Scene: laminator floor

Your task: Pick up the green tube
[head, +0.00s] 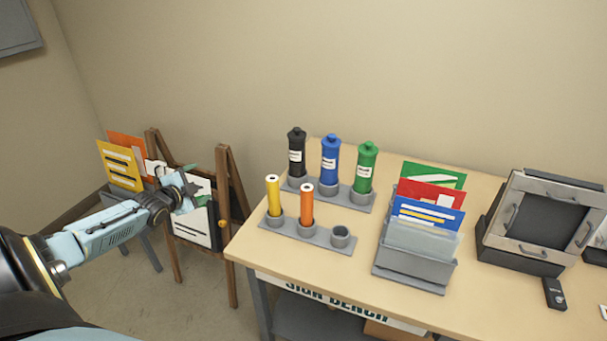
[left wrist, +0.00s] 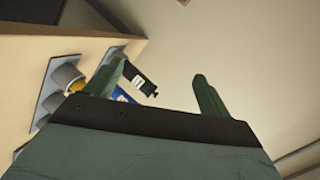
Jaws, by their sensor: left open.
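A green capped tube with a white label (head: 365,168) stands upright at the right end of the back rack (head: 328,193), beside a blue one (head: 330,158) and a black one (head: 296,152). I do not make out the green tube in the left wrist view. My left gripper (head: 192,186) is open, left of the table and in front of the easel, well apart from the green tube. Its two fingers (left wrist: 155,90) show in the left wrist view with nothing held between them. My right gripper is not in view.
The front rack (head: 322,236) holds a yellow roll (head: 273,196) and an orange roll (head: 306,204); its right cup (head: 341,236) is empty. A card holder (head: 413,265) and a grey framed machine (head: 538,222) stand to the right. The wooden easel (head: 230,220) is close to my left gripper.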

